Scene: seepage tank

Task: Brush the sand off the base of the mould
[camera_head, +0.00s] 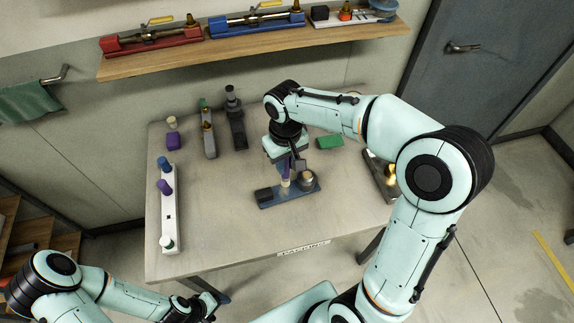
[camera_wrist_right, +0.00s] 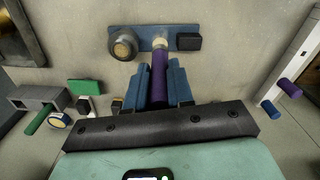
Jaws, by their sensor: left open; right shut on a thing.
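My right gripper (camera_wrist_right: 158,100) is shut on a purple-handled brush (camera_wrist_right: 158,78), with blue fingers on both sides of the handle. The pale bristle tip (camera_wrist_right: 160,43) is at the near edge of the blue mould base (camera_wrist_right: 150,29); I cannot tell whether it touches. The base also shows on the table in the head view (camera_head: 291,196), carrying a round metal mould (camera_head: 307,179) and a black block (camera_head: 264,195). Any sand on it is too small to make out. My left gripper (camera_head: 205,303) is open and empty, low beyond the table's front edge.
A white rack (camera_head: 169,232) with blue and purple handled tools stands at the table's left. Grey devices (camera_head: 236,125) and a purple block (camera_head: 172,141) are at the back. A green block (camera_head: 329,142) lies behind the base.

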